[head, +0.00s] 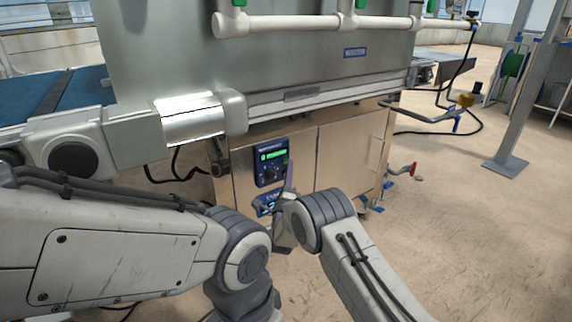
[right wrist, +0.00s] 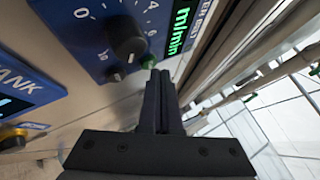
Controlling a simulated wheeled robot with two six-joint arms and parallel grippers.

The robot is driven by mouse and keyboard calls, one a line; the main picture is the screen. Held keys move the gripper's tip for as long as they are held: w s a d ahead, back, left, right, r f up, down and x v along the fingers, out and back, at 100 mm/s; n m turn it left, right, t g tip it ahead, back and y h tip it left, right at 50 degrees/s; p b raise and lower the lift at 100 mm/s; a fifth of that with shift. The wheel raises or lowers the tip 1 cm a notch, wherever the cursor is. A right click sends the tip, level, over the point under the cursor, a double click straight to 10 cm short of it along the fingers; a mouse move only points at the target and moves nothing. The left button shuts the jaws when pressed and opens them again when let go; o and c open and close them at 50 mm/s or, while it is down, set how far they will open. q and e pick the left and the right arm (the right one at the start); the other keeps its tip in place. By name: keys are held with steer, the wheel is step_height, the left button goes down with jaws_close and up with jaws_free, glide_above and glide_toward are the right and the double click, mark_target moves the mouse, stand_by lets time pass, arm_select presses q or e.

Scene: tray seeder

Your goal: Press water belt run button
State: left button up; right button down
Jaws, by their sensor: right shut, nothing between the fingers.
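The water control panel (head: 270,162) is a dark blue box with a lit green display, on the front of the steel cabinet. In the right wrist view, the panel (right wrist: 88,22) shows a black knob (right wrist: 125,40) and the green "m/min" display (right wrist: 181,28). A small round button (right wrist: 148,61) sits at the panel's edge, close to the fingertips; I cannot tell whether they touch it. My right gripper (right wrist: 159,73) is shut and empty, its fingers pointing at the panel. It also shows in the head view (head: 290,165). My left gripper is out of view.
A second blue panel marked "TANK" (right wrist: 22,88) sits below, with a yellow part near it. The steel cabinet (head: 345,155) stands under the large grey machine housing (head: 285,60). Floor at the right is open.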

steer(key=shift+w+a, duration=0.2)
stand_by(0.5)
steer(key=shift+s+d, duration=0.3)
steer(key=shift+s, duration=0.1)
steer(key=s+d+p, duration=0.2)
steer(key=s, duration=0.1)
steer(key=s+d+p, duration=0.1)
steer(key=shift+s+d+p, duration=0.25)
steer(key=shift+s+p, duration=0.15)
stand_by(0.3)
stand_by(0.5)
